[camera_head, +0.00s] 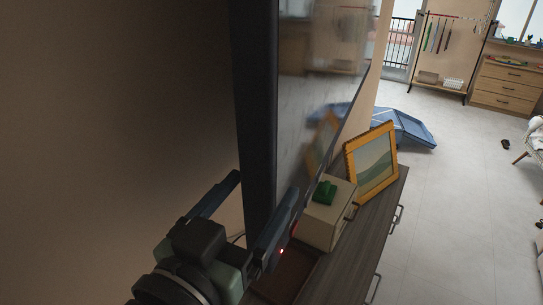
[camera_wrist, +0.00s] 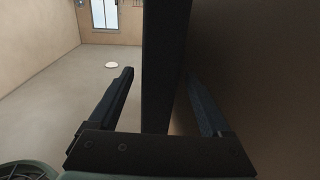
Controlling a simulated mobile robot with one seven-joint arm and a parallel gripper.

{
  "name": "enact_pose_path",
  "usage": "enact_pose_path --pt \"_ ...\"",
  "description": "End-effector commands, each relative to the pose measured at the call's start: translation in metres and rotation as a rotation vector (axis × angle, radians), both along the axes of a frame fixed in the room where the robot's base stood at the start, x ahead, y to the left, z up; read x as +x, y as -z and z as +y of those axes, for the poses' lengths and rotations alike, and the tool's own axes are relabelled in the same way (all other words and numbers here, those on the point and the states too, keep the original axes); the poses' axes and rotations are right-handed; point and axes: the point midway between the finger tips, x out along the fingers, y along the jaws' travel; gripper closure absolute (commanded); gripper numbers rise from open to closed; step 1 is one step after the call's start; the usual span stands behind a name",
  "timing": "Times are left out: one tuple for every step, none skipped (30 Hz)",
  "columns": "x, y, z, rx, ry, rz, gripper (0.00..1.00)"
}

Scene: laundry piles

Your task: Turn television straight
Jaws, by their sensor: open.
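The television (camera_head: 258,110) is a large dark flat panel standing upright, seen nearly edge-on in the head view. Its glossy screen (camera_head: 318,75) faces right and reflects the room. My gripper (camera_head: 259,205) is open at the near lower edge of the television, one finger on each side. The television's base is hidden.
A dark wooden cabinet (camera_head: 350,258) carries a small cream box (camera_head: 326,226) with a green item (camera_head: 324,192) on it, and an orange-framed picture (camera_head: 371,165), close to the screen. A plain wall (camera_head: 110,100) is at left. Open floor (camera_head: 450,200) lies at right.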

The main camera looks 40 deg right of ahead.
Motion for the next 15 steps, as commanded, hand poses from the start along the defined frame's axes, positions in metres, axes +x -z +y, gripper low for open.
enact_pose_path --pt "0.004 -0.004 -0.011 0.0 0.006 0.002 0.18" --pt "0.007 -0.004 -0.016 0.0 0.006 0.002 0.18" --pt "0.01 -0.003 -0.022 0.0 0.005 0.004 0.18" --pt "0.012 -0.003 -0.026 0.001 0.004 0.003 0.18" --pt "0.014 -0.003 -0.03 0.0 0.004 0.001 0.18" --pt "0.017 -0.003 -0.034 0.0 0.003 0.001 0.18" --pt "0.018 -0.003 -0.037 0.0 0.002 0.001 0.18" --pt "0.02 -0.002 -0.039 0.0 0.002 0.001 0.18" --pt "0.021 -0.002 -0.042 0.0 0.003 0.002 0.18" --pt "0.022 -0.001 -0.044 0.0 0.002 0.001 0.18" --pt "0.023 -0.001 -0.045 0.0 0.001 0.0 0.18" --pt "0.024 -0.001 -0.046 0.0 0.0 -0.001 0.18" --pt "0.024 -0.001 -0.047 0.0 -0.001 -0.001 0.18" --pt "0.024 0.0 -0.047 0.0 -0.001 -0.001 0.18" --pt "0.025 0.0 -0.048 0.0 -0.001 -0.001 0.18"
